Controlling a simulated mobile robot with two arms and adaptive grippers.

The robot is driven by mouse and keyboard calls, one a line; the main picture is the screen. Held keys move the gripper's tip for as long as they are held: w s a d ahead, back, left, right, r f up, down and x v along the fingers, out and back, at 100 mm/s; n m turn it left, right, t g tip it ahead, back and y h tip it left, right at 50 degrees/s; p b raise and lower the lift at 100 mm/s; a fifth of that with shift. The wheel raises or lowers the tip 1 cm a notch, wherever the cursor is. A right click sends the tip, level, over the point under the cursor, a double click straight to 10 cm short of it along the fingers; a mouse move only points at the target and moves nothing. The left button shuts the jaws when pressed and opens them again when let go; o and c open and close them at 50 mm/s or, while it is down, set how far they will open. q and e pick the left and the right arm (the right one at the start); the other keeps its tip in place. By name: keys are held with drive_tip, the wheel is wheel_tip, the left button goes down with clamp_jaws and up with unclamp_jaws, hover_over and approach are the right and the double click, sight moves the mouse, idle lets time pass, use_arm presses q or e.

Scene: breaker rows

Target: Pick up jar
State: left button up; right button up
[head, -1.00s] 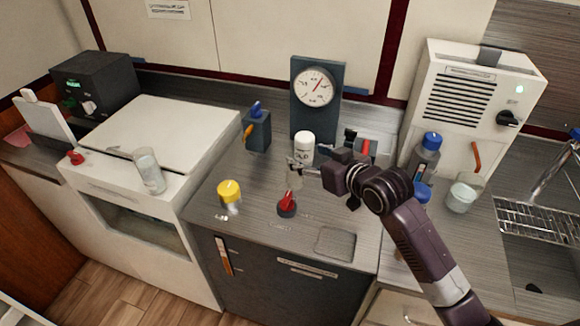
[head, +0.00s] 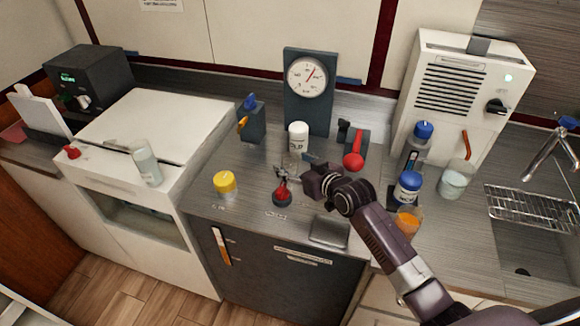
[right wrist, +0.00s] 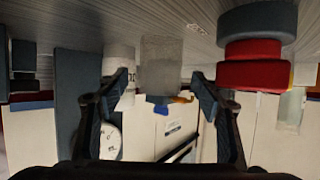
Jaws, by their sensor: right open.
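Several jar-like containers stand on the middle counter and beside it. A white jar (head: 298,137) stands near the gauge, and a clear glass container (head: 291,160) stands in front of it. A yellow-lidded jar (head: 225,184) is at the front left, and a blue-lidded jar (head: 409,186) stands right of my arm. My right gripper (head: 281,177) is open, low over the counter behind a red-topped dark knob (head: 282,196). In the right wrist view, seen upside down, the clear container (right wrist: 162,62) appears between the open fingers (right wrist: 160,80), with the white jar (right wrist: 118,62) beside it. My left gripper is out of view.
The red-topped knob (right wrist: 255,48) is close to one finger in the right wrist view. A gauge stand (head: 310,85) is behind, and a dark block with a red lever (head: 354,160) is to the right. An orange beaker (head: 407,221) stands near my forearm.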

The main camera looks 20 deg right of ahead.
drive_tip(key=shift+x, duration=1.15)
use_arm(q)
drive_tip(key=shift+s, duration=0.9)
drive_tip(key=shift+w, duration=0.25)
use_arm(e)
drive_tip(key=shift+r, duration=0.1)
drive_tip(key=c, duration=1.3)
